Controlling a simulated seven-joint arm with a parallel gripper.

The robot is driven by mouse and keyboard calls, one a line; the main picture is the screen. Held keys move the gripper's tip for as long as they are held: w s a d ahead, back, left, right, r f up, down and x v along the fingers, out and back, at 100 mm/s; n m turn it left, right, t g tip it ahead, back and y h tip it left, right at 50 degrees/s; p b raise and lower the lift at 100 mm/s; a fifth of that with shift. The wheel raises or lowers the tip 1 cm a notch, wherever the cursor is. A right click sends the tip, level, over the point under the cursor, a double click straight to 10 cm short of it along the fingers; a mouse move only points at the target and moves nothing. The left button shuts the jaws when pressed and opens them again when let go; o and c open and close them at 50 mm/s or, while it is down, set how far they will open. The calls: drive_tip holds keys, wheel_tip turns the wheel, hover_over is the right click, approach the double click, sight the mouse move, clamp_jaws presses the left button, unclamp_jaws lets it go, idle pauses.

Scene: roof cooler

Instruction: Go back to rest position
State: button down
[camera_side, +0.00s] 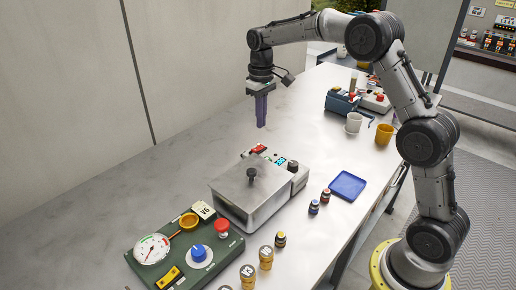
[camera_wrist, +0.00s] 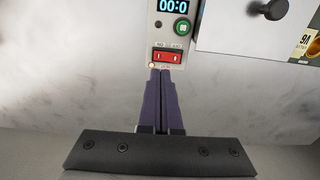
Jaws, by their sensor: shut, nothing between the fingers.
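My gripper (camera_side: 261,123) hangs pointing down above the white table (camera_side: 120,192), behind the metal cooler box. Its two purple fingers are together with nothing between them; they also show in the wrist view (camera_wrist: 166,72). The cooler (camera_side: 240,201) has a closed metal lid with a black knob (camera_side: 252,173). Its control strip carries a lit display (camera_wrist: 174,6) reading 00:0 with the rest cut off, a green button (camera_wrist: 182,27) and a red rocker switch (camera_wrist: 167,56). In the wrist view the fingertips appear just below the switch; in the side view they are well above the table.
A green panel (camera_side: 222,258) with a gauge and blue knob stands at the front left. Small bottles (camera_side: 314,207) and a blue tray (camera_side: 347,185) lie right of the cooler. A wall runs behind the table.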

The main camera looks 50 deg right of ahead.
drive_tip(key=shift+a+r, duration=0.1)
drive_tip(key=s+a+r+t, duration=0.1)
drive_tip(key=s+r, duration=0.1)
drive_tip(key=r, duration=0.3)
drive_tip(key=s+a+r+t, duration=0.1)
drive_tip(key=s+a+r, duration=0.1)
drive_tip(key=r, duration=0.3)
drive_tip(key=s+a+r+t, duration=0.1)
drive_tip(key=s+r, duration=0.2)
drive_tip(key=s, duration=0.3)
drive_tip(key=s+a+r+t, duration=0.1)
drive_tip(key=s+a+r, duration=0.15)
drive_tip(key=s, duration=0.45)
drive_tip(key=s+f, duration=0.5)
drive_tip(key=s, duration=0.3)
drive_tip(key=s+f+t, duration=0.1)
drive_tip(key=s+f, duration=0.3)
drive_tip(key=s, duration=0.4)
drive_tip(key=shift+s+a+f+t, duration=0.15)
drive_tip(key=shift+a+f+t, duration=0.2)
drive_tip(key=shift+a, duration=0.1)
